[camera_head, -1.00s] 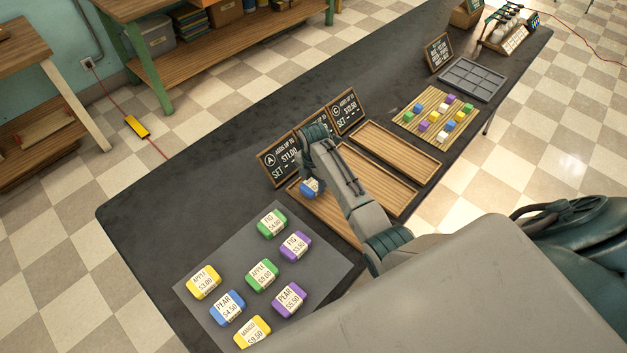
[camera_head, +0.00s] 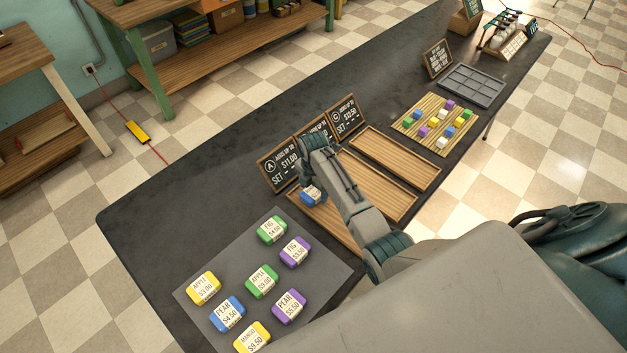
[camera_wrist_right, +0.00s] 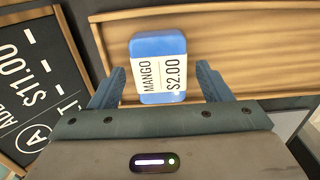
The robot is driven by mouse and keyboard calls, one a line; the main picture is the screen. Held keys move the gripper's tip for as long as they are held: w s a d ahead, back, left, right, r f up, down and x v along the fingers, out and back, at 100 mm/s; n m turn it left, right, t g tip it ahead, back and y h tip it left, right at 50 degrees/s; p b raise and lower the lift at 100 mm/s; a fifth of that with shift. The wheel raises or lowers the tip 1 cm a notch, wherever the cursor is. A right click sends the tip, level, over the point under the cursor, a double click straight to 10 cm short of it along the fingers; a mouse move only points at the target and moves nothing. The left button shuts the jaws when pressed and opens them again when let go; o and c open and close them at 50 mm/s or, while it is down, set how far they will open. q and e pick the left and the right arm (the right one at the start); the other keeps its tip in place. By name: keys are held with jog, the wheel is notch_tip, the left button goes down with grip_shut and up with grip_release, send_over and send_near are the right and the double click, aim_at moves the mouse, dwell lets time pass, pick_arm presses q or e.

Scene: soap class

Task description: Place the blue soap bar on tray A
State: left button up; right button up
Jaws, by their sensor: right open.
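In the right wrist view the bar (camera_wrist_right: 158,68) appears to lie on the wood of the tray (camera_wrist_right: 240,50). My right gripper (camera_head: 311,191) is over it. Its open fingers (camera_wrist_right: 160,85) stand on either side of the bar, with gaps showing on both sides. Another blue bar (camera_head: 227,314), labelled PEAR $4.50, lies on the grey mat. My left gripper is out of view.
The grey mat (camera_head: 205,315) holds several yellow, green and purple bars. Price sign A (camera_head: 278,170) stands close behind tray A. Two more wooden trays lie beyond; the far one (camera_head: 395,158) is empty. A slatted board (camera_head: 412,128) with small coloured cubes lies further right.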

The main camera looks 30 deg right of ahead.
aim_at(314, 191)
notch_tip(314, 191, up, 12)
jog(key=b, duration=0.2)
jog(key=shift+f, duration=0.1)
dwell(0.3)
